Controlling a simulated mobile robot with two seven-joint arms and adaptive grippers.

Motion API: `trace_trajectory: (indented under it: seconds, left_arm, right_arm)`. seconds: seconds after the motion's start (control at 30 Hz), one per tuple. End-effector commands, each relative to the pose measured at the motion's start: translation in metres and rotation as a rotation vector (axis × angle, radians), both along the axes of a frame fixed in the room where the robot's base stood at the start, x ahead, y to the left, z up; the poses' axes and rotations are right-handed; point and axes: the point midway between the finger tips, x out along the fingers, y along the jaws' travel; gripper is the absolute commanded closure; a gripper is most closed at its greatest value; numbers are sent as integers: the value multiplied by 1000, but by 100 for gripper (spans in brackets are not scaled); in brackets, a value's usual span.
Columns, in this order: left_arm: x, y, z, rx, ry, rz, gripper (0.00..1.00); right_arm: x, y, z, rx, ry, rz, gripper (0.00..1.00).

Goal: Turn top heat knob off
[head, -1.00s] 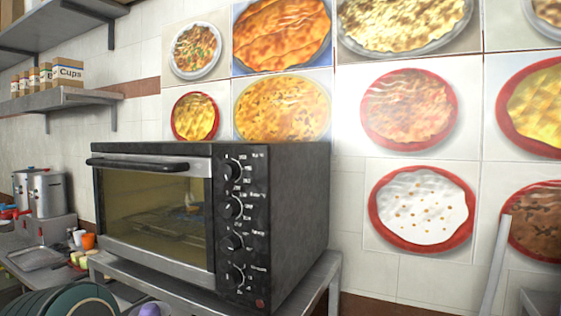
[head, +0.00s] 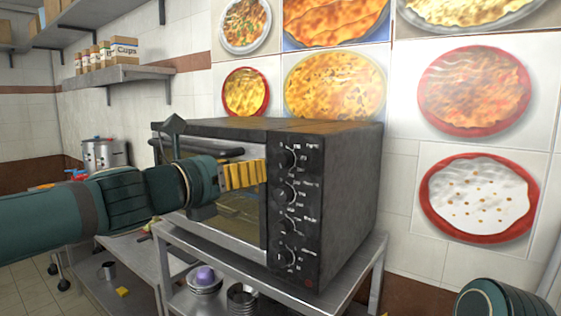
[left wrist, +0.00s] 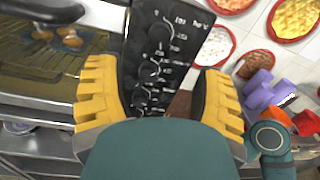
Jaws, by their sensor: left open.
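The black toaster oven (head: 335,200) stands on a metal table, its knob panel facing me. The top heat knob (head: 291,157) is the uppermost in a column of several dark knobs; it also shows near the top of the panel in the left wrist view (left wrist: 161,33). My left gripper (head: 243,175) is open, its yellow-padded fingers in front of the oven door, just left of the top knobs. In the left wrist view its fingers (left wrist: 158,90) are spread on either side of the panel, with nothing between them gripped. My right gripper is not visible.
The oven door handle (head: 215,150) runs behind my left gripper. Bowls (head: 204,280) sit on the shelf below the oven. A tiled wall with food pictures (head: 475,195) stands behind. Boxes (head: 124,50) rest on a wall shelf at left.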

Motion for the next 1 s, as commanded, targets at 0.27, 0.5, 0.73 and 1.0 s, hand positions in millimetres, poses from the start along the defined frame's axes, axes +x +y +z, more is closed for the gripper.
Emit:
trace_trajectory:
  seconds: [0.27,0.5,0.73,1.0]
  left_arm:
    - [44,-37,-2,0,3,-2,32]
    - [73,-59,-1,0,3,-1,32]
    - [83,-68,0,-3,3,0,32]
    - [84,-68,0,-2,3,0,32]
  right_arm:
    - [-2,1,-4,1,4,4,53]
    - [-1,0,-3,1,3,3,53]
    - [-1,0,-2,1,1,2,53]
    - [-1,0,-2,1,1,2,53]
